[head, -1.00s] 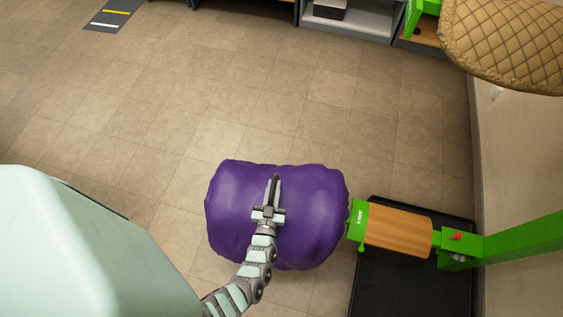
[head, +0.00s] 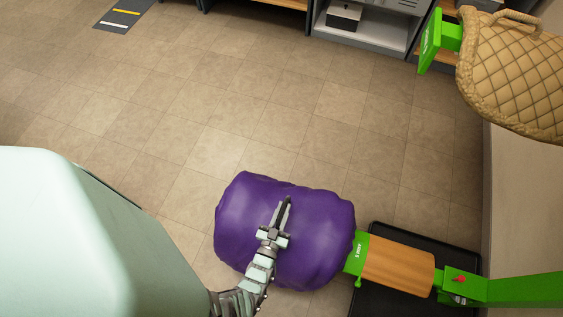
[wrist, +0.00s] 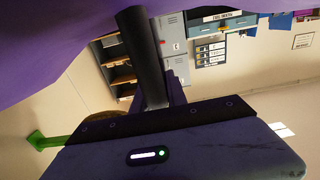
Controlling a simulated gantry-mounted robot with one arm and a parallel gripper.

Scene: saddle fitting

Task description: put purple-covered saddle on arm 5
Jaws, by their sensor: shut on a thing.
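The purple-covered saddle (head: 245,225) hangs above the floor in the lower middle of the head view. My gripper (head: 283,213) is shut on it from above, near the middle of its top. A green wall arm with a wooden roller (head: 398,264) lies just right of the saddle. Its green end plate (head: 356,252) carries a small label that I cannot read surely. The saddle's right edge overlaps part of this plate in the picture; whether they touch I cannot tell. In the wrist view the purple cover (wrist: 60,50) fills the upper left.
A black mat or tray (head: 405,237) lies under the arm. A tan quilted saddle (head: 520,80) sits at the upper right, beside another green end plate (head: 431,42). Grey shelving (head: 365,32) stands at the back. The tiled floor on the left is open.

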